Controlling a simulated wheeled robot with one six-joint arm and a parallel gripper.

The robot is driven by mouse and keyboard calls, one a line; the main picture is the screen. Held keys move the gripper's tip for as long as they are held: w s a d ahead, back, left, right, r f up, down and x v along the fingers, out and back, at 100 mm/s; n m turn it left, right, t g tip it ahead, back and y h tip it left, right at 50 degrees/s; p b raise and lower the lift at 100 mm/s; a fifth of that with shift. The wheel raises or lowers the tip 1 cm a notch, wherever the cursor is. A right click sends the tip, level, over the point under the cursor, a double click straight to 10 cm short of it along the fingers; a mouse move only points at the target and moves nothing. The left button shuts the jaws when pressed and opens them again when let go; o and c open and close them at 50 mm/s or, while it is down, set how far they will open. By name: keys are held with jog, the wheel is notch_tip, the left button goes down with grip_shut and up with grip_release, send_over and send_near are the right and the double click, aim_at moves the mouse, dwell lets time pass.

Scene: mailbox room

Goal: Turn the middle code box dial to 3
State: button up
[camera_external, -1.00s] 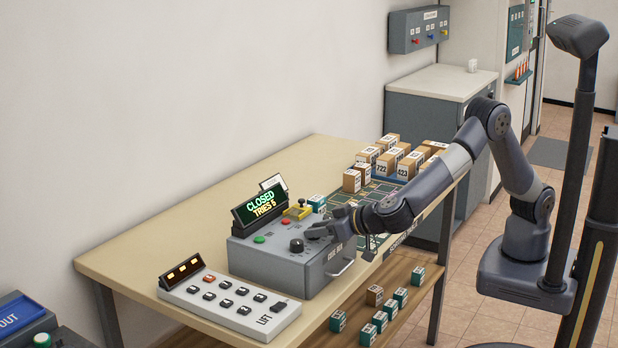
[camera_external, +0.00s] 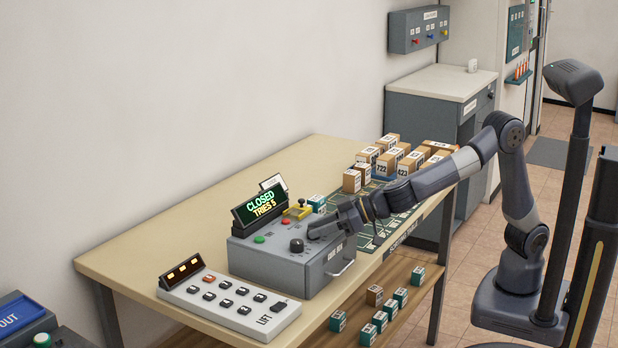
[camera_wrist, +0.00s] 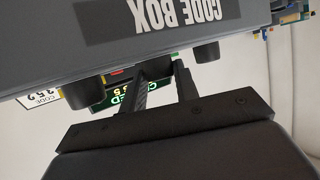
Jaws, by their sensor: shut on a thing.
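The grey code box (camera_external: 283,262) stands on the table with its display (camera_external: 262,205) reading CLOSED, TRIES 5. One black dial (camera_external: 297,245) shows clear of my gripper, at its left. My gripper (camera_external: 312,232) is at the top of the box, right of that dial. In the upside-down wrist view its two fingers (camera_wrist: 165,78) reach over the box edge between two dark dials, one at left (camera_wrist: 83,92) and one at right (camera_wrist: 205,51).
A white LIFT keypad (camera_external: 228,306) lies left of the box. A yellow lever (camera_external: 298,210) and a green button (camera_external: 259,239) are on the box top. Numbered parcels (camera_external: 390,160) stand at the back right.

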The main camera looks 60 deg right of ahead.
jog(key=shift+w+r+n+g+y, duration=0.1)
jog(key=shift+n+g+y, duration=0.4)
jog(key=shift+n+y, duration=0.2)
jog(key=o, duration=1)
jog(key=shift+c, duration=0.2)
jog(key=v, duration=1.1)
jog(key=shift+w, duration=0.1)
jog(key=shift+x, duration=5.45)
jog(key=shift+d, duration=0.1)
